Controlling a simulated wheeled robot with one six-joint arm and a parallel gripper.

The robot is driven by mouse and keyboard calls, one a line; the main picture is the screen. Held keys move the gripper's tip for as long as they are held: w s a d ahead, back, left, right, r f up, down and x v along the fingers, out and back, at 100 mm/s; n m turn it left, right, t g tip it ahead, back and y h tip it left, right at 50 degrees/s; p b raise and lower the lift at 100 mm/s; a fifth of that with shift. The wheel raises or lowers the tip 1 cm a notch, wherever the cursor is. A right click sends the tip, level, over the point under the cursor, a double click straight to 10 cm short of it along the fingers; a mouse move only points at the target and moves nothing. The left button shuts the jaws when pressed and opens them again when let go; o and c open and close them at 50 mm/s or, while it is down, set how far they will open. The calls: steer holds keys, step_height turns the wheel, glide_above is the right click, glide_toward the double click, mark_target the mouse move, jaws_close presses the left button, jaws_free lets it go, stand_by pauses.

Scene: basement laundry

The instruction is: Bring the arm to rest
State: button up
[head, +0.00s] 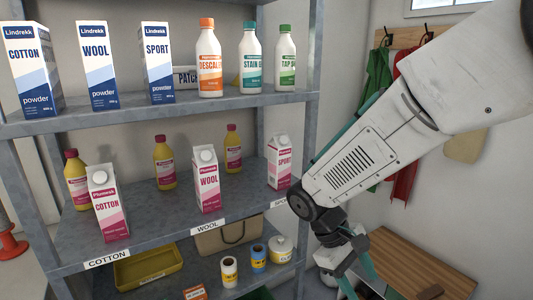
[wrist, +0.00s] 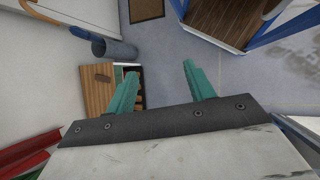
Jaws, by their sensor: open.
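My gripper (wrist: 158,92) shows in the wrist view with its two teal fingers spread apart and nothing between them. The wrist view looks down on grey floor and a wooden-topped piece beyond the fingers. In the head view my white arm comes in from the upper right and reaches down to the right of the shelf. My gripper (head: 360,262) hangs there at the lower right, in front of the wooden bench, partly hidden by the wrist. It appears clear of the shelf's goods.
A metal shelf (head: 165,207) fills the left, close to my arm. The pink-and-white SPORT carton (head: 280,162) stands at its right end, near my elbow. A wooden bench (head: 410,262) is at the lower right. Green and red cloths (head: 378,72) hang from wall hooks behind my arm.

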steer(key=s+d+r+m+t+y, duration=0.2)
steer(key=s+d+r+m+y, duration=0.1)
steer(key=s+r, duration=0.3)
steer(key=s+d+r+m+t+y, duration=0.2)
steer(key=s+r, duration=0.4)
steer(key=s, duration=0.4)
steer(key=shift+d+r+m+t+y, duration=0.3)
steer(key=shift+d+m+y, duration=0.2)
steer(key=shift+d+m, duration=0.7)
steer(key=shift+w, duration=0.1)
